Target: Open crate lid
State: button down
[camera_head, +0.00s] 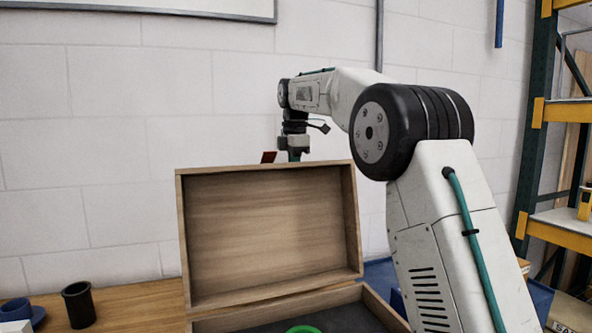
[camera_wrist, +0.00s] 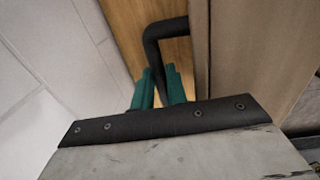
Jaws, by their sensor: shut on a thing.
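The wooden crate (camera_head: 378,303) stands on the bench with its lid (camera_head: 268,232) raised, close to upright, its hollow inner side facing the head camera. My gripper (camera_head: 294,156) is at the lid's top edge, its fingertips partly hidden behind it. In the wrist view, the teal fingers of my gripper (camera_wrist: 160,88) are shut on a bent black handle (camera_wrist: 166,30), beside the wooden lid (camera_wrist: 250,50). A green round thing (camera_head: 303,329) shows inside the crate at the bottom edge of the head view.
A small red piece (camera_head: 268,157) shows above the lid's top edge. A block wall (camera_head: 120,130) is behind. A shelf rack (camera_head: 540,140) stands at right.

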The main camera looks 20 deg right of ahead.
jog(key=shift+w+r, duration=0.2)
jog(key=shift+r, duration=0.05)
jog(key=c, duration=1.4)
grip_release()
jog(key=shift+w+a+f, duration=0.1)
jog(key=shift+w+f, duration=0.05)
jog(key=r, duration=0.7)
jog(key=shift+s, duration=0.2)
jog(key=shift+r, duration=0.35)
jog(key=shift+s, duration=0.1)
